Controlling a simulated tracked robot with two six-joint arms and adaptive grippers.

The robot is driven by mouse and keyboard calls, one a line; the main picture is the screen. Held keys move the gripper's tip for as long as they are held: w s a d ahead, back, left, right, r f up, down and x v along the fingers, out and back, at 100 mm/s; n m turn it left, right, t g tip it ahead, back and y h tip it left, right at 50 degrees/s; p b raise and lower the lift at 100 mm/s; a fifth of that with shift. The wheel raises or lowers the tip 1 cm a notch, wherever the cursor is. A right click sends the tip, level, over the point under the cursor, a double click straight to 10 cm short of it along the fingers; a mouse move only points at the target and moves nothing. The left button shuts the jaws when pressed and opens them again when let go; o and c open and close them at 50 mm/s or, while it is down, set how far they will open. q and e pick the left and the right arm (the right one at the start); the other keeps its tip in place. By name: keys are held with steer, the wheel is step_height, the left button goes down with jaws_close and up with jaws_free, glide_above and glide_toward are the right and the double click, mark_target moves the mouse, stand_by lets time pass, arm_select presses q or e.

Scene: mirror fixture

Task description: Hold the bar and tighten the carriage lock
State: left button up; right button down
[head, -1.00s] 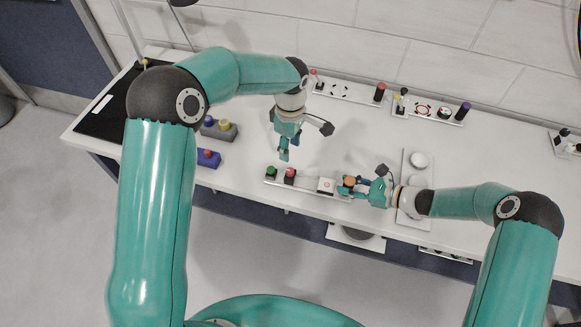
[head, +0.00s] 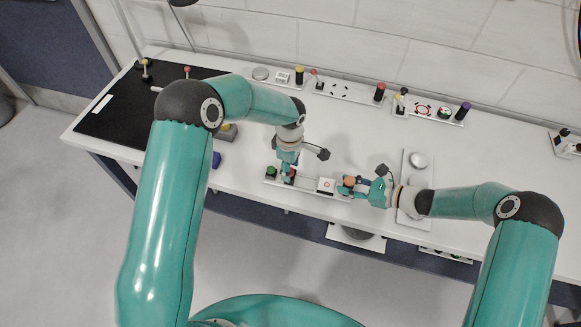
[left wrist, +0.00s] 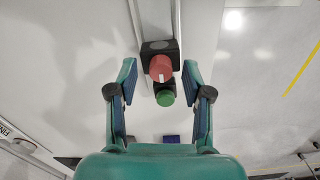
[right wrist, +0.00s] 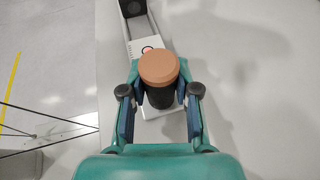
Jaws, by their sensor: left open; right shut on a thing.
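A low rail fixture lies along the front of the white table. At its left end are a green knob (head: 271,171) and a red knob (head: 292,173) on a dark block; both also show in the left wrist view, red (left wrist: 161,68) and green (left wrist: 165,96). My left gripper (head: 286,177) is open above the red knob, one finger on each side, apart from it. A white block with a red ring mark (head: 326,185) sits mid-rail. My right gripper (right wrist: 160,98) is shut on a black post with an orange-brown cap (right wrist: 158,66) at the rail's right end.
Plates with red, yellow and purple handles (head: 430,108) stand along the back wall. A black mat (head: 115,115) covers the left end. A white plate with round discs (head: 417,160) lies by my right wrist. The table between fixture and back row is mostly clear.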

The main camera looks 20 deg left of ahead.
arm_select(q)
steer(key=shift+f, duration=0.2)
jaws_close()
